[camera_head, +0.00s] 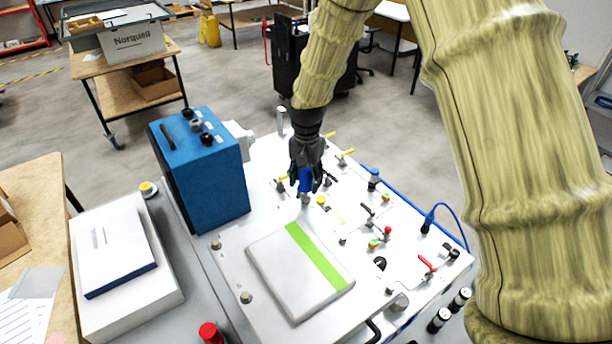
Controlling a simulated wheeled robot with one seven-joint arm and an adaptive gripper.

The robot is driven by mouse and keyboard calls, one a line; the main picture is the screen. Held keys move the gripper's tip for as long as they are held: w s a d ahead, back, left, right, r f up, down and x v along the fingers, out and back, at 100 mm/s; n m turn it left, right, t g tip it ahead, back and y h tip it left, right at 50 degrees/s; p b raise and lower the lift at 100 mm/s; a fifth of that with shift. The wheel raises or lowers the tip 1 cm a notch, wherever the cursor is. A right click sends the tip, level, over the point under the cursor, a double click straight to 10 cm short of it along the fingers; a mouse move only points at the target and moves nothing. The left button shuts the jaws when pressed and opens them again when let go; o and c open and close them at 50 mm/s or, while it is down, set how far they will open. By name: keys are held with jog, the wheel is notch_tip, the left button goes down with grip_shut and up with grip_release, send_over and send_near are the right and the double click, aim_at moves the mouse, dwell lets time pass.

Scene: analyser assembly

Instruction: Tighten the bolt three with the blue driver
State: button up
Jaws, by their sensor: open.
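My gripper (305,186) points down over the back part of the white panel (232,262), with its dark fingers open. A blue piece (305,179), perhaps the blue driver's handle, shows between the fingers. A pale grey part lies just below it; whether the fingers touch the blue piece cannot be told. Round metal bolt heads stand on the panel, one at the left (216,244) and one at the front left (245,297). Which one is bolt three cannot be read.
A tall blue box (200,172) stands left of my gripper. A grey slab with a green stripe (315,257) lies in front. Valves, yellow levers, a red-handled lever (427,263) and a blue cable (452,212) crowd the right side. A red knob (210,332) stands at the front.

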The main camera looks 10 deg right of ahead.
jog(key=n, duration=0.5)
jog(key=shift+n, duration=0.3)
grip_shut()
jog(key=m, duration=1.3)
jog(key=shift+w+a, duration=0.1)
grip_release()
jog(key=shift+m, duration=0.3)
